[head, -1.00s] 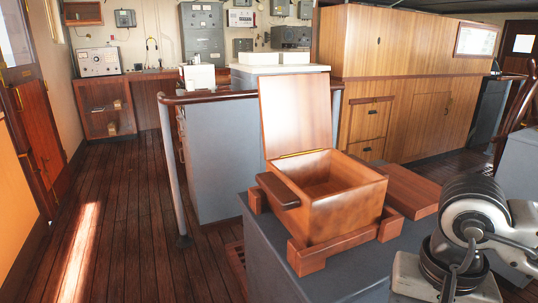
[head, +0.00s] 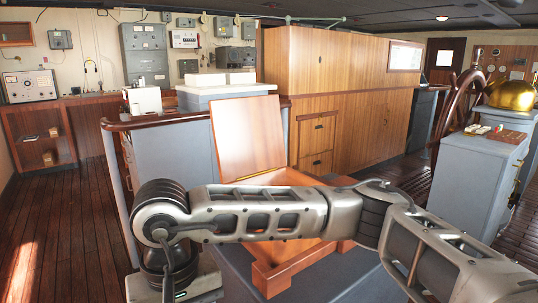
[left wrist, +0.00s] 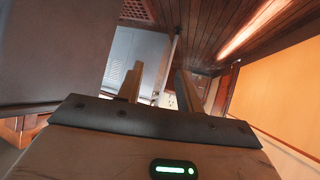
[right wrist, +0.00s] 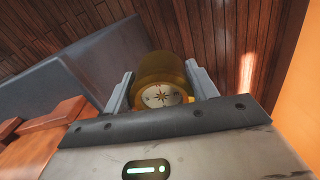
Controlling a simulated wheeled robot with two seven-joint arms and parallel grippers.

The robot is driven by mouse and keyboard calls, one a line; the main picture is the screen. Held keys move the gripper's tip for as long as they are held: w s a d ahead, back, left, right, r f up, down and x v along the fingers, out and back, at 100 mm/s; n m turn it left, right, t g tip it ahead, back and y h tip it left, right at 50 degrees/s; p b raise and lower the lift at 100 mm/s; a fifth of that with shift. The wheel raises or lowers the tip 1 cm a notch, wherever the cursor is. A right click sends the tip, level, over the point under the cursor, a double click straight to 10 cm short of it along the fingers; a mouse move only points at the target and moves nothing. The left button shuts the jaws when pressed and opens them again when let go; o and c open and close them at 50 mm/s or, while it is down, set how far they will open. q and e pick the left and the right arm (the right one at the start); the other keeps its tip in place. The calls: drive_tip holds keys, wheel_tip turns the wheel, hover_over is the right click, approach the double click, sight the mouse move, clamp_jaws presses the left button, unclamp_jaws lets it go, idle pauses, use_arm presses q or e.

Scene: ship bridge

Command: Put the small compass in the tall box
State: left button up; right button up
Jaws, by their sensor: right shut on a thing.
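The small compass (right wrist: 160,92) is a brass cylinder with a star-marked dial. In the right wrist view it sits between the fingers of my right gripper (right wrist: 158,72), which is shut on it. The wooden box (head: 282,178) stands on a grey stand with its lid (head: 245,135) open upright. My right arm crosses in front of it in the head view and hides most of its front. The right gripper and compass are not visible in the head view. My left gripper (left wrist: 159,75) shows only in the left wrist view, with its fingers apart and nothing between them.
A grey counter with a wooden rail (head: 165,119) stands behind the box. Wooden cabinets (head: 345,105) are at the back. At right, a grey console (head: 478,178) holds small items, near a brass dome (head: 515,95) and ship's wheel (head: 462,90). Plank floor (head: 75,210) is clear at left.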

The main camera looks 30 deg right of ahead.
drive_tip(key=shift+a+r, duration=0.1)
drive_tip(key=shift+a, duration=0.1)
drive_tip(key=shift+r, duration=0.1)
